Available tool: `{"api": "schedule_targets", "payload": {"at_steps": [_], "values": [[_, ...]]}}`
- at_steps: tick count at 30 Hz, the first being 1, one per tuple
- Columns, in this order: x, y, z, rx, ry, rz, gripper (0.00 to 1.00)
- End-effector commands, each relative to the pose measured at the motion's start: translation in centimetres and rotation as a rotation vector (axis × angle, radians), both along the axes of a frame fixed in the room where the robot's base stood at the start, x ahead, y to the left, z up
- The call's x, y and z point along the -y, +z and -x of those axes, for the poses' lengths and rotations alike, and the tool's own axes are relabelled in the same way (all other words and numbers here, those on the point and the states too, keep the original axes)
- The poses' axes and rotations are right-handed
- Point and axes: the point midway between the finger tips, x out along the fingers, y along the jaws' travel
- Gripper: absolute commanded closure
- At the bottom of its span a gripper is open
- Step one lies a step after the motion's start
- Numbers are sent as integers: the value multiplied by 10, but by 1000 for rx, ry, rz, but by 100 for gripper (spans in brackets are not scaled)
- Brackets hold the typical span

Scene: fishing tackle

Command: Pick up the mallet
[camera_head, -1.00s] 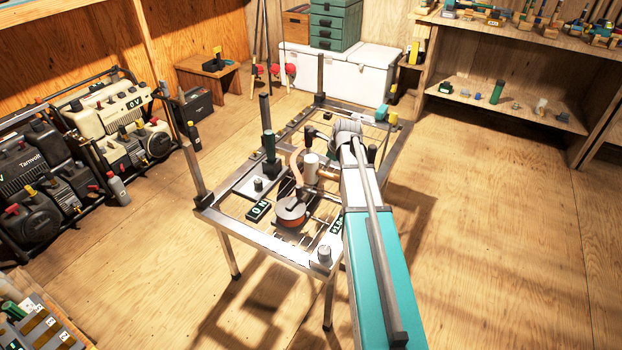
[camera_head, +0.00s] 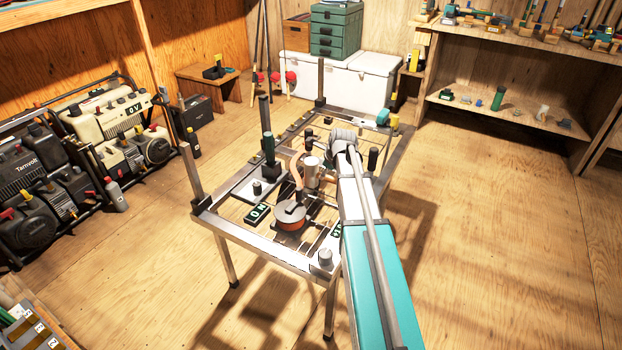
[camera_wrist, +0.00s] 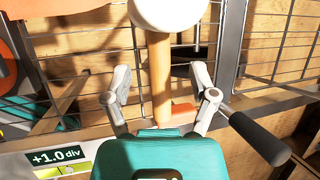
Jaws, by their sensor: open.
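The mallet has a pale, rounded head (camera_wrist: 168,10) and a straight wooden handle (camera_wrist: 160,80), seen at the top middle of the wrist view. My gripper (camera_wrist: 160,88) is open, with one grey finger on each side of the handle. A gap shows between each finger and the wood. The near end of the handle meets the edge of my teal gripper body in the picture. My fingers are hidden there.
In the wrist view, a black-handled bar (camera_wrist: 260,138) lies right of my gripper, and a "+1.0 div" label (camera_wrist: 57,156) is at lower left.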

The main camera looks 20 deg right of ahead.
Motion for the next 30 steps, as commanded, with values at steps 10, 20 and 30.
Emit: {"api": "schedule_targets", "payload": {"at_steps": [10,20,30], "values": [[0,-13,-5,0,0,0,25],[-2,-39,-16,0,0,0,25],[-3,-48,-22,0,0,0,25]]}}
